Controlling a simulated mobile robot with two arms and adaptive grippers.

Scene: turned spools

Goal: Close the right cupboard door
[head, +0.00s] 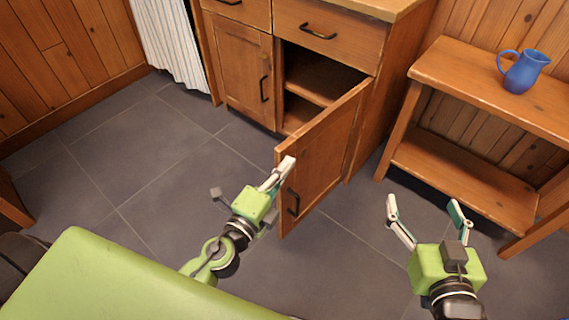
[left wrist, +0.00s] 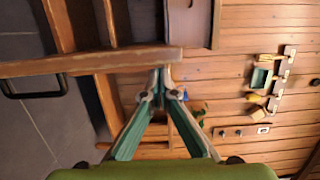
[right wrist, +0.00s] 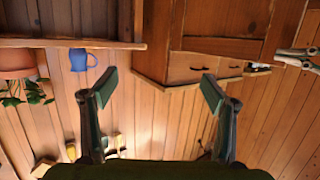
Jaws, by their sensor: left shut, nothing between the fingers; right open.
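The right cupboard door (head: 318,160) stands wide open, swung out from its right side, with its dark handle (head: 293,202) near the free edge. It also shows in the left wrist view as a wooden board (left wrist: 90,61). The cupboard's right compartment (head: 310,85) is open, showing a shelf. My left gripper (head: 288,163) is shut and empty, its tips at the door's upper free corner; the left wrist view shows the tips (left wrist: 160,72) against or very near the board, contact unclear. My right gripper (head: 422,205) is open and empty, right of the door above the floor.
The left cupboard door (head: 240,70) is closed, with drawers (head: 325,35) above. A wooden shelf bench (head: 470,75) with a blue jug (head: 522,72) stands at the right. A striped curtain (head: 170,40) hangs at the back left. The grey tiled floor (head: 130,145) is clear.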

